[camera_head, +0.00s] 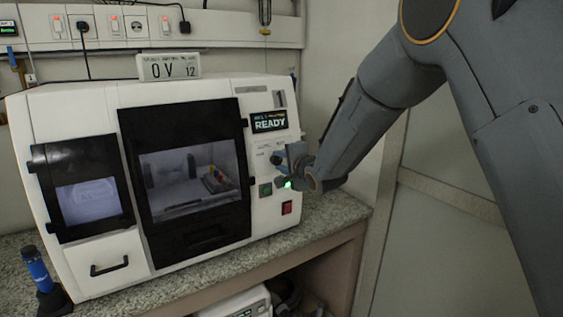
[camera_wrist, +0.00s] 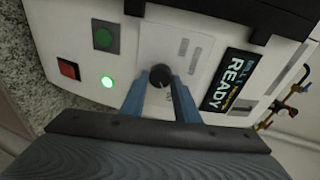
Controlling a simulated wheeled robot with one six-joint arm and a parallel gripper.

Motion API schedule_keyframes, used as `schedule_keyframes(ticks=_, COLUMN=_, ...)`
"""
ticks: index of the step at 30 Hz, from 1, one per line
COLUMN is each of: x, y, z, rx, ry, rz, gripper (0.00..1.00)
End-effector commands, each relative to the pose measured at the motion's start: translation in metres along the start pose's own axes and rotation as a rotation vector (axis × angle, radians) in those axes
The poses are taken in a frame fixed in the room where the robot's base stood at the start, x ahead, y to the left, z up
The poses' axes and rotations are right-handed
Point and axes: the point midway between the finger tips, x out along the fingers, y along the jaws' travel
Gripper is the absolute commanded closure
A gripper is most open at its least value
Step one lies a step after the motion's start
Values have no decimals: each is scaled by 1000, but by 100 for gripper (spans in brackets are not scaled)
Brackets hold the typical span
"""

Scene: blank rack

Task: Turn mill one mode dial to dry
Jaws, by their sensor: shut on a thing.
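The mill (camera_head: 190,262) is a white machine with black-framed windows, standing on a speckled counter. Its mode dial is a small dark round knob on the right-hand control panel, below the display; in the wrist view the dial (camera_wrist: 160,74) shows between my fingertips. My gripper (camera_head: 287,158) reaches the panel from the right. In the wrist view my gripper (camera_wrist: 160,88) has its two blue fingers shut on the dial from both sides. The display (camera_head: 268,122) reads READY, also in the wrist view (camera_wrist: 233,80). The dial's markings are too small to read.
Close to the dial are a green button (camera_wrist: 102,37), a lit green lamp (camera_wrist: 107,81) and a red switch (camera_wrist: 68,69). A sign (camera_head: 168,66) reading "OV 12" stands on the mill. A blue-handled tool (camera_head: 37,268) stands at the left. Wall sockets run behind.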

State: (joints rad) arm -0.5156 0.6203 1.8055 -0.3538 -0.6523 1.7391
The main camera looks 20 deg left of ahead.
Motion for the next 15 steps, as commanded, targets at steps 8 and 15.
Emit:
schedule_keyframes(ticks=8, x=0, y=2, z=0, rx=1, ry=0, rz=3, gripper=94)
schedule_keyframes(ticks=15, x=0, y=1, z=0, rx=1, ry=0, rz=2, gripper=53)
